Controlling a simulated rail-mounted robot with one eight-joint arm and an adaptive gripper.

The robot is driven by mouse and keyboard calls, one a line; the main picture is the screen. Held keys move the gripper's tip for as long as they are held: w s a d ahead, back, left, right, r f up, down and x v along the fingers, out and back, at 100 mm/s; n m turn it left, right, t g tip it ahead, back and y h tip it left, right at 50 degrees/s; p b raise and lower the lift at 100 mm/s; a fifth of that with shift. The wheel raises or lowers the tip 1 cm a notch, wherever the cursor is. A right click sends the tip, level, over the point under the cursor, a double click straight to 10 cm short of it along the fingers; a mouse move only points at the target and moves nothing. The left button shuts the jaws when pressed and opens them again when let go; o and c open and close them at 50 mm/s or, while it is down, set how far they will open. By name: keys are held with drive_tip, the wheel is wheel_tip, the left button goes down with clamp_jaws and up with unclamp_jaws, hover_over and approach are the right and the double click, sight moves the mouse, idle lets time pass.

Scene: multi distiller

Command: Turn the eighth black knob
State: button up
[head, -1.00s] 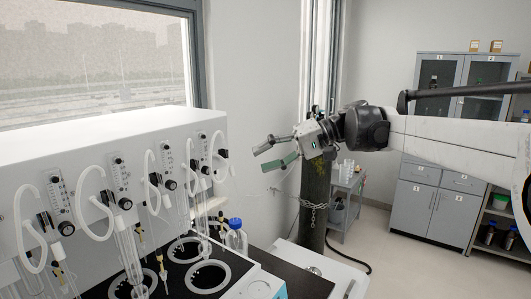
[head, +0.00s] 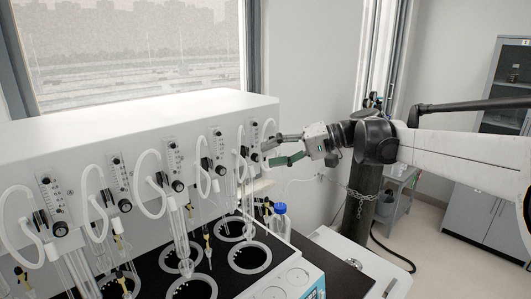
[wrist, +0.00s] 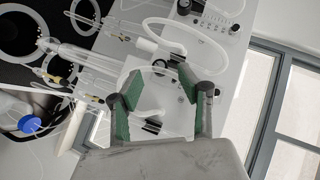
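A row of black knobs runs along the white distiller's front, each at the foot of a clear gauge. In the head view they include a left knob (head: 60,229), a second (head: 125,205), a third (head: 178,186) and a fourth (head: 220,170). I cannot tell which is the eighth. My gripper (head: 268,152) is open at the panel's right end, its green-padded fingers apart. It hides part of the rightmost fittings. In the wrist view, the open gripper (wrist: 161,72) faces the white panel. A small dark fitting (wrist: 175,60) shows between its fingertips, with no clear contact.
White looped tubes (head: 150,190) and glass tubes hang before the panel. Black ring-topped wells (head: 249,257) lie below. A blue-capped bottle (head: 280,218) stands below my gripper. A chained dark cylinder (head: 362,205) stands to the right. White tubing (wrist: 190,40) crosses near the fingertips.

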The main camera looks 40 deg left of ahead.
drive_tip(key=shift+x, duration=1.15)
drive_tip(key=shift+c, duration=0.5)
clamp_jaws()
drive_tip(key=shift+f, duration=0.15)
drive_tip(key=m+g+b, duration=0.1)
drive_tip(key=b, duration=0.1)
drive_tip(key=m+y+b, duration=0.1)
drive_tip(key=b, duration=0.1)
drive_tip(key=shift+w+f+g+y, duration=0.15)
drive_tip(key=shift+f+g+y, duration=0.15)
drive_tip(key=shift+f+g, duration=0.1)
drive_tip(key=m+g+y+b, duration=0.1)
drive_tip(key=m+b, duration=0.1)
drive_tip(key=b, duration=0.2)
drive_tip(key=shift+f+y, duration=0.1)
drive_tip(key=shift+y, duration=0.3)
drive_tip(key=shift+m+g+b, duration=0.3)
drive_tip(key=shift+m, duration=0.1)
drive_tip(key=shift+y, duration=0.4)
